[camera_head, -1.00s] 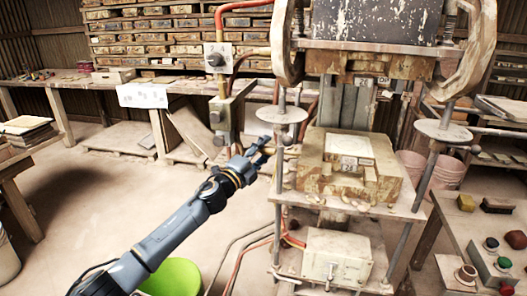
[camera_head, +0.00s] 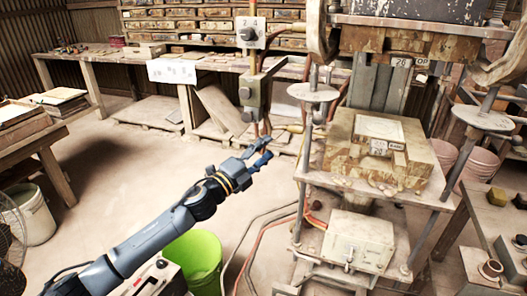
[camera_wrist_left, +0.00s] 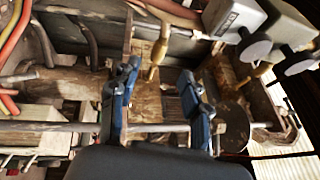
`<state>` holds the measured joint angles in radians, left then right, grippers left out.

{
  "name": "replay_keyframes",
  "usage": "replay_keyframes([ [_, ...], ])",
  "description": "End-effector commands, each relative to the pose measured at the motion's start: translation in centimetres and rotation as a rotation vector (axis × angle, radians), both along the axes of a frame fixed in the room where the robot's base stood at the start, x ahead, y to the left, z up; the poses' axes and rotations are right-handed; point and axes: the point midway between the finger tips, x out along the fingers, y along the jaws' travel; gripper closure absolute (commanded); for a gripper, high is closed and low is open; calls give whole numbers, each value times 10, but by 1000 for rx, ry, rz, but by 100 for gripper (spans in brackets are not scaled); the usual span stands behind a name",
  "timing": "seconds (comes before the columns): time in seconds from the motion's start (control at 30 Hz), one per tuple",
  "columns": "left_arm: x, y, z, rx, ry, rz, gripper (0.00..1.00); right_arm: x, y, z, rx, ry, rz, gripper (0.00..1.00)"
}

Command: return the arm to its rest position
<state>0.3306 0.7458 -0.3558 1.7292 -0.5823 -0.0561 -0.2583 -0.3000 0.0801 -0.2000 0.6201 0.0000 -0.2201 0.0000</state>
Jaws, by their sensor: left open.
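My left arm reaches in from the lower left in the head view. Its gripper (camera_head: 262,157) is open and empty, in the air left of the tile press (camera_head: 375,150). In the left wrist view the two blue fingers (camera_wrist_left: 160,95) stand apart with nothing between them. Behind them are brown worn metal parts and a grey rod. My right gripper is not in view.
The control box (camera_head: 256,95) on its post stands just behind the gripper. A green bucket (camera_head: 196,258) is on the floor below the arm. A wooden table (camera_head: 50,135) stands at the left. Hoses run along the floor by the press. Open floor lies left of the arm.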

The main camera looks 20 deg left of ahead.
Motion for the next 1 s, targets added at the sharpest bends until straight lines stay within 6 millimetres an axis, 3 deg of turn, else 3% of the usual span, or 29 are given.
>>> replay_keyframes([
  [0.43, 0, 0, -1, -1, 1, 1, 53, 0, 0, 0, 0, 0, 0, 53],
  [0.57, 3, 6, -20, -32, 40, 18, 53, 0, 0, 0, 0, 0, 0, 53],
  [0.67, 6, 17, -61, -97, 122, 53, 53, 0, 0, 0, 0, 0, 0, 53],
  [0.87, -3, 44, -182, -278, 354, 166, 53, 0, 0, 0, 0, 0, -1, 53],
  [1.0, -26, 56, -267, -398, 510, 253, 53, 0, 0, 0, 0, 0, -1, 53],
])
